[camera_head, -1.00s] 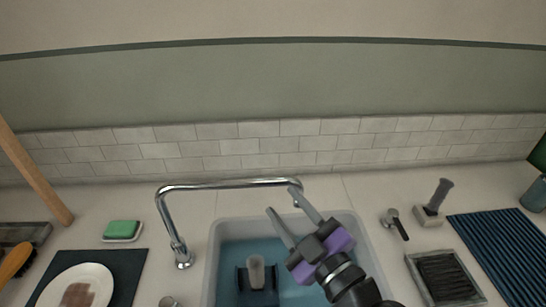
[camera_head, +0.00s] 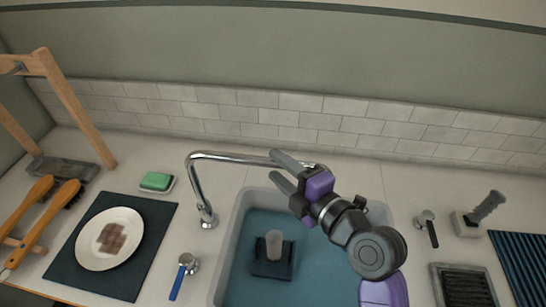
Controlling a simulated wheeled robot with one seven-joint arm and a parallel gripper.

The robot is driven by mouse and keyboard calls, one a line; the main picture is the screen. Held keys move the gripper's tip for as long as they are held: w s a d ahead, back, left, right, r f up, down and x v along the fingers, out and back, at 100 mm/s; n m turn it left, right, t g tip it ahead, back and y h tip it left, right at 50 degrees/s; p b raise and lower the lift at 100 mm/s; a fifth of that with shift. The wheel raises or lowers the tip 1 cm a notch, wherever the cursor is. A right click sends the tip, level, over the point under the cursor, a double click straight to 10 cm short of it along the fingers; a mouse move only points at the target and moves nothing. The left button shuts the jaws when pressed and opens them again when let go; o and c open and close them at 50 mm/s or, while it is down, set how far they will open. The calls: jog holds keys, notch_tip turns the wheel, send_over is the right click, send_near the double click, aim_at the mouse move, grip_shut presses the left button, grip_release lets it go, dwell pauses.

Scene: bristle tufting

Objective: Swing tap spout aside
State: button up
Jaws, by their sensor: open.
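The chrome tap (camera_head: 198,187) rises from the counter left of the sink. Its long spout (camera_head: 235,157) reaches right over the back of the sink, and its far end shows just beyond my gripper. My gripper (camera_head: 279,168) is open, with grey fingers and purple pads, over the back of the sink. Its upper finger overlaps the spout in the picture; I cannot tell whether they touch. The sink (camera_head: 240,215) holds blue water and a dark block with a grey upright peg (camera_head: 274,243).
A green sponge (camera_head: 157,181) on a dish and a stained plate (camera_head: 86,250) on a dark mat lie left. A blue-handled tool (camera_head: 182,275) lies beside the sink's left rim. A wooden frame stands far left. Right are a small lever (camera_head: 427,226), a brush (camera_head: 485,208) and a dark grate (camera_head: 464,290).

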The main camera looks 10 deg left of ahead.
jog(key=shift+x, duration=1.35)
grip_shut()
dwell(0.4)
